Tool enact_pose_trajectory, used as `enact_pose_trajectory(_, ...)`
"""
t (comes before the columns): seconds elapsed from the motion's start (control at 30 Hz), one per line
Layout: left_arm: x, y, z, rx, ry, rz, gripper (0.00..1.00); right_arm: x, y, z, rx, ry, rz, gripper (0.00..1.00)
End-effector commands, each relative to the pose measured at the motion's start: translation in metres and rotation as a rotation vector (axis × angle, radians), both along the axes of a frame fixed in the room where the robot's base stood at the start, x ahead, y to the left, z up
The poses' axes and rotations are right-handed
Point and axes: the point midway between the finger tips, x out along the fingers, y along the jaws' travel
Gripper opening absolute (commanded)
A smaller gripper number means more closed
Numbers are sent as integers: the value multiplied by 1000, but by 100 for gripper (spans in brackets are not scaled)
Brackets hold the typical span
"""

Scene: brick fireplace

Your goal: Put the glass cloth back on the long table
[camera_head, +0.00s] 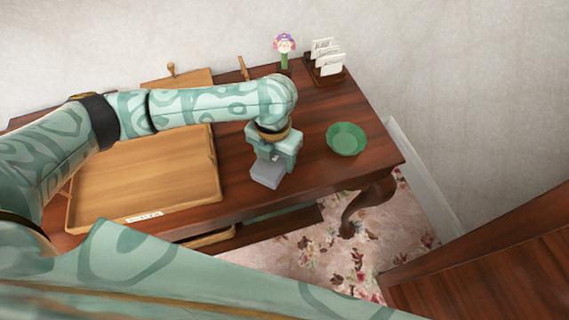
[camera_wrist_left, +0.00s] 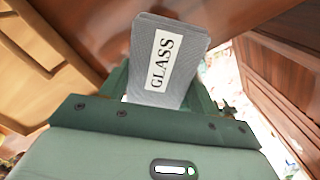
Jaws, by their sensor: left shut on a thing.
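The glass cloth (camera_head: 268,173) is a folded grey cloth. In the left wrist view the cloth (camera_wrist_left: 190,52) shows a white label reading GLASS. My left gripper (camera_head: 274,158) is shut on it, pointing down near the front edge of the long table (camera_head: 305,165). The table is dark brown wood. I cannot tell whether the cloth touches the tabletop or is just above it. My right gripper is not in view.
A wooden tray (camera_head: 145,205) with a label lies left of the gripper. A green bowl (camera_head: 346,139) stands to the right. A letter rack (camera_head: 326,66) and a flower in a small vase (camera_head: 285,50) stand at the back. Bare tabletop lies between tray and bowl.

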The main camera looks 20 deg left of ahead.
Motion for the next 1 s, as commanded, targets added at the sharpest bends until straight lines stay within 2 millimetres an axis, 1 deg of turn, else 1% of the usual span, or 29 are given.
enact_pose_trajectory(0.03,7,-1,-22,0,9,2,43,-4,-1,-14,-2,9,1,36)
enact_pose_trajectory(0.1,17,-1,-33,-1,9,1,43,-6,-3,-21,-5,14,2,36)
enact_pose_trajectory(0.2,28,-1,-42,0,6,0,43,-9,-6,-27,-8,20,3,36)
enact_pose_trajectory(0.37,35,-1,-48,0,4,-1,43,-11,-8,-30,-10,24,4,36)
enact_pose_trajectory(0.47,41,-1,-62,0,7,0,43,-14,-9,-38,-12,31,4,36)
enact_pose_trajectory(0.5,40,-1,-70,1,8,-1,43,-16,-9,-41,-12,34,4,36)
enact_pose_trajectory(0.6,40,-1,-84,0,6,-1,43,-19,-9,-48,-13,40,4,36)
enact_pose_trajectory(0.83,41,-1,-83,0,1,-1,43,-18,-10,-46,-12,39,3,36)
enact_pose_trajectory(0.97,41,-1,-86,0,2,-1,43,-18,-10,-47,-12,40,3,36)
enact_pose_trajectory(1.0,41,0,-87,1,3,-1,64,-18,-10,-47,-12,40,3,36)
